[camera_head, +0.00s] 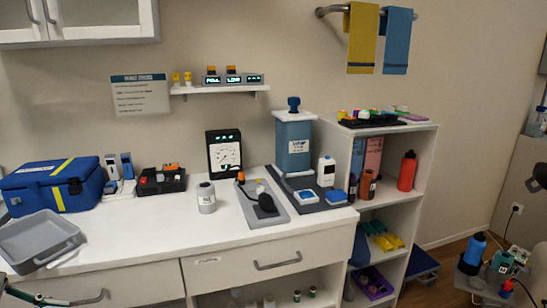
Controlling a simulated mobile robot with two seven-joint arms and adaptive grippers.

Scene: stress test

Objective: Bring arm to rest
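A dark slender part (22,294) comes in at the bottom left corner, in front of the drawer front. It may be part of my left gripper, but its fingers cannot be made out. A dark shape (539,177) is cut off by the right edge, above the small stand at the lower right. It may be part of my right gripper; its fingers cannot be told apart. Nothing is seen held in either. The rest of both arms is out of view.
The white counter (140,225) holds a blue bag (50,188), a grey tray (42,240), a gauge (224,155), a white jar (206,198) and a blue-grey container (294,148). A shelf unit (425,150) stands to the right. The counter's front middle is clear.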

